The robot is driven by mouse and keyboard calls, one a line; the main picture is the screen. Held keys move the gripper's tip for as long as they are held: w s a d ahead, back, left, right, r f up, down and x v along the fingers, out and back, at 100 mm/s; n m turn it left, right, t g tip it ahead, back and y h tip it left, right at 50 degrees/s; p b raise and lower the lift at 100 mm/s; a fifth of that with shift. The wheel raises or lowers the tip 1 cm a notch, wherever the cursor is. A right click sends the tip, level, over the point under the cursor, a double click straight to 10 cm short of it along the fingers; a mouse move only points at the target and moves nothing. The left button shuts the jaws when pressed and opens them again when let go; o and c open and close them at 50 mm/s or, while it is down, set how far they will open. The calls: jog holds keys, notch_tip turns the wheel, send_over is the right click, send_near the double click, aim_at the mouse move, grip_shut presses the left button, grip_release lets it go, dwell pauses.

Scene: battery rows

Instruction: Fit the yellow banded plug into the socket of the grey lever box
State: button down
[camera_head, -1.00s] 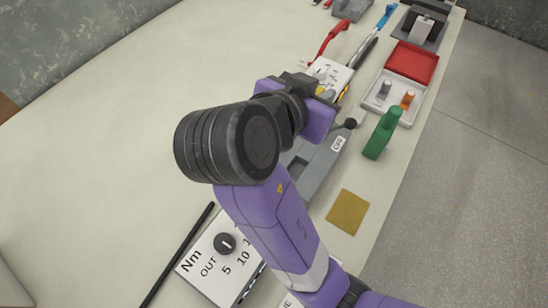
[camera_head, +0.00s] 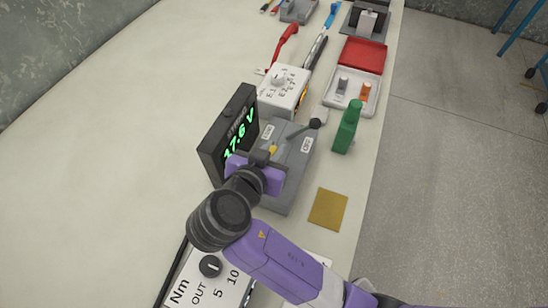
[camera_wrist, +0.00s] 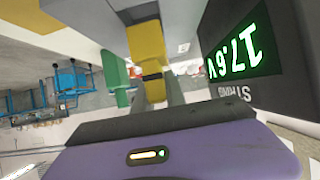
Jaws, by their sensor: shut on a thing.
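My gripper (camera_head: 263,157) is shut on the yellow banded plug (camera_head: 272,149), whose yellow end shows small at the fingertips in the head view. In the wrist view the plug (camera_wrist: 147,45) is yellow with a dark band, and it stands out beyond my purple gripper body. The grey lever box (camera_head: 300,160) is a long grey block with white labels and a black-knobbed lever (camera_head: 315,124). My gripper is over its left part. The socket cannot be made out, and I cannot tell whether the plug touches the box.
A black voltage display (camera_head: 212,148) reading 17.6 V stands close left of my gripper. A white dial box (camera_head: 284,92) stands behind. A green handled thing (camera_head: 347,128), a white tray (camera_head: 335,101) and a brown square (camera_head: 327,208) lie right. The table's left is clear.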

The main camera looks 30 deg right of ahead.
jog(key=shift+f, duration=2)
jog(key=shift+f, duration=0.15)
jog(key=c, duration=1.4)
grip_release()
jog(key=shift+o, duration=0.2)
jog(key=shift+s+a+r, duration=0.1)
jog(key=shift+a+r, duration=0.05)
jog(key=shift+r, duration=0.1)
jog(key=v, duration=1.1)
jog(key=shift+s+a+b, duration=0.2)
jog(key=shift+a+b, duration=0.05)
jog(key=shift+b, duration=0.2)
